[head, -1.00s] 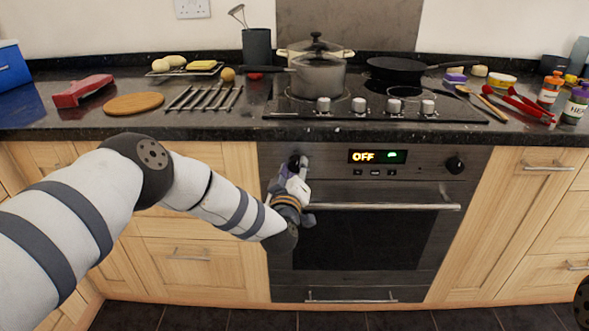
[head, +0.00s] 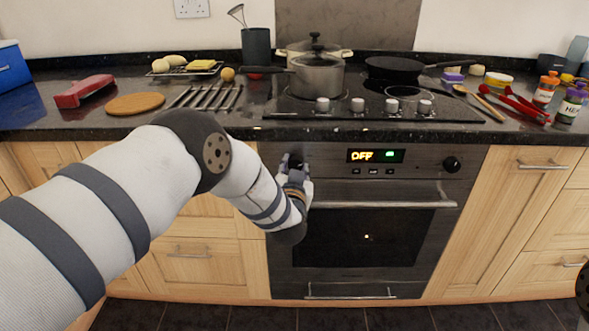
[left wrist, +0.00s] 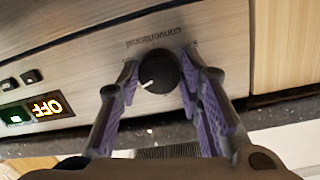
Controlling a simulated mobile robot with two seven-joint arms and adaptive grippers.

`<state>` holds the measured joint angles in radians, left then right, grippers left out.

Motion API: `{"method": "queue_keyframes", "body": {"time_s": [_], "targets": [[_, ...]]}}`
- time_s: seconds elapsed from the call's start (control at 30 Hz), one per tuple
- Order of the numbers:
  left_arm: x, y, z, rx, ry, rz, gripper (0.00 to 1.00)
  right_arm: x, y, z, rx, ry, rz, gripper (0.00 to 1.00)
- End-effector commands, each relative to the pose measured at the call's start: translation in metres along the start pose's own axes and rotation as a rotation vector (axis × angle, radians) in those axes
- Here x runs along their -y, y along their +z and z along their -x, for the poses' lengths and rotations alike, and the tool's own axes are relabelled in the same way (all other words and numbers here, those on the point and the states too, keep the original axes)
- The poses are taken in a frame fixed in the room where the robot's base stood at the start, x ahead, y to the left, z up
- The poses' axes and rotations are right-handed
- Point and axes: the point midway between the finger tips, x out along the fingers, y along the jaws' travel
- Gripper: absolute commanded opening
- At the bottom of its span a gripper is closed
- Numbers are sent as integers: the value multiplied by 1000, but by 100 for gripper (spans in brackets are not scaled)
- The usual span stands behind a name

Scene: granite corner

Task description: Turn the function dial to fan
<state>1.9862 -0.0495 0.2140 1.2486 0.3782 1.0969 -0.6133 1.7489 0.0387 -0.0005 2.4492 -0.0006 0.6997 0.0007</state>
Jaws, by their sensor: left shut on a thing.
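The function dial (left wrist: 158,72) is a round black knob with a white pointer line. It is on the left of the oven panel, and in the head view (head: 295,160) my gripper partly covers it. My left gripper (left wrist: 160,78) is shut on the dial, a purple-padded finger on each side. In the left wrist view the panel appears upside down; the word "conventional" shows beside the dial, other markings are hidden or too small to read. The oven display (head: 375,156) reads OFF, with a green symbol beside it. My right gripper is not in view.
The oven door handle (head: 385,204) runs just below the panel. A second black dial (head: 452,164) is at the right. The hob (head: 375,108) above holds a pot (head: 318,76) and a frying pan (head: 403,68).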

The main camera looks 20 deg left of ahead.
Motion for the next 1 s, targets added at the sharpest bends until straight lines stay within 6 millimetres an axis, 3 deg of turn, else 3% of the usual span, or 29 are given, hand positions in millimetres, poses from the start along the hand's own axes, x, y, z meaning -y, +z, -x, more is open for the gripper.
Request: {"method": "queue_keyframes", "body": {"time_s": [0.6, 1.0], "targets": [[-1, 2, 0, 38, -51, -563, 5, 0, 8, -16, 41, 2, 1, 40], [-1, 1, 0, 52, -74, -791, 5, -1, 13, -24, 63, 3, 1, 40]]}}
